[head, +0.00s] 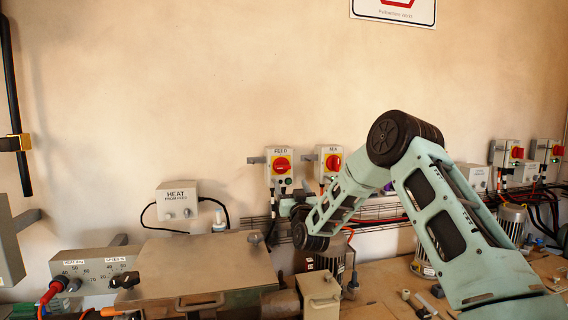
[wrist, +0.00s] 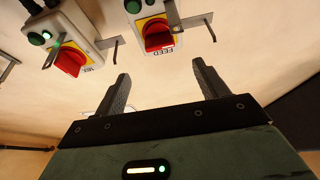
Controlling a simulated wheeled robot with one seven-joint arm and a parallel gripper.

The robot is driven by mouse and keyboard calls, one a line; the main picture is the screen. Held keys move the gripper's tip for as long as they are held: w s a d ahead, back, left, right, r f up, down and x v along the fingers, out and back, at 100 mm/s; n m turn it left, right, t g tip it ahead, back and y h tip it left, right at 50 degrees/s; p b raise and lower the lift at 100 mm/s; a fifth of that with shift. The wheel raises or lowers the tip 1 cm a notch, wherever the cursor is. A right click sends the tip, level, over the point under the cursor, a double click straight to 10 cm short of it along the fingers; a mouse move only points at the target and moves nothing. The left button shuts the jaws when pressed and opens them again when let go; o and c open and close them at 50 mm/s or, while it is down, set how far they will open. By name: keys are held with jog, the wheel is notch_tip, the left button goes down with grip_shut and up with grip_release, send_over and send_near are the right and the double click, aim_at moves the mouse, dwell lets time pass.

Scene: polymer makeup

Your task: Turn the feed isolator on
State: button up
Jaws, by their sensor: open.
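The feed isolator (head: 280,166) is a grey wall box labelled FEED, with a red rotary handle on a yellow plate. It also shows upside down in the wrist view (wrist: 158,34), at the top centre, cut off by the edge. My gripper (wrist: 160,68) is open and empty. Its two dark fingers point towards the feed isolator, with the red handle beyond and between their tips, apart from them. The handle's exact on or off position is hard to tell.
A second isolator (head: 330,162) with a red handle is close to the right; in the wrist view (wrist: 68,58) it has a lit green lamp. Metal hasps stick out beside both boxes. Motors stand on the bench below.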

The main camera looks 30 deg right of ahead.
aim_at(284, 168)
jog(key=p+x, duration=0.5)
jog(key=x, duration=0.5)
jog(key=shift+w+d, duration=0.1)
jog(key=shift+w, duration=0.25)
jog(key=c, duration=1)
